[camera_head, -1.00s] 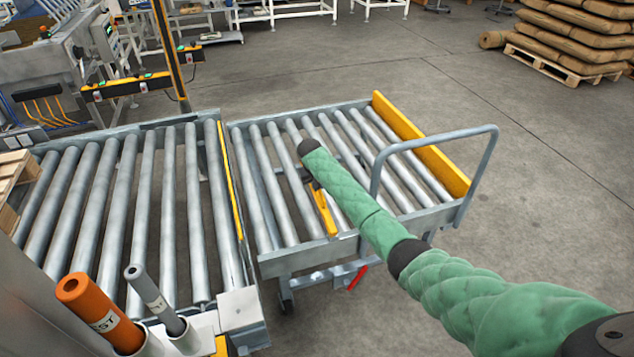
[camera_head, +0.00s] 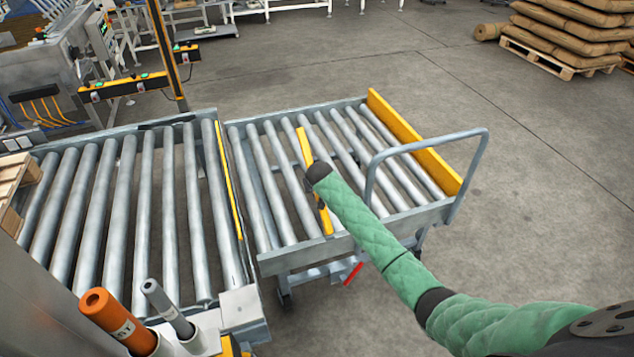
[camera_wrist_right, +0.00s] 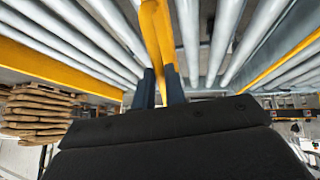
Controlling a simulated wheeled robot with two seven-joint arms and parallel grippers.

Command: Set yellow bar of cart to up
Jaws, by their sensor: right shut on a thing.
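The cart (camera_head: 395,222) is a grey frame with metal rollers and a bent tube handle. Its yellow bar (camera_head: 306,148) runs between two rollers, from the near side rail toward the far side. My right gripper (camera_head: 317,198) is over the near half of the bar, and its fingers are largely hidden by my wrist in the head view. In the right wrist view, two dark fingers (camera_wrist_right: 160,82) are closed around the yellow bar (camera_wrist_right: 156,35), which continues away between the rollers. My left gripper is not in view.
A fixed yellow board (camera_head: 415,143) edges the cart's right side. A roller conveyor (camera_head: 150,215) adjoins the cart's left side. An orange tube (camera_head: 112,318) and a grey tube (camera_head: 165,308) stand at front left. Sacks on a pallet (camera_head: 560,58) stand far right, with open floor between.

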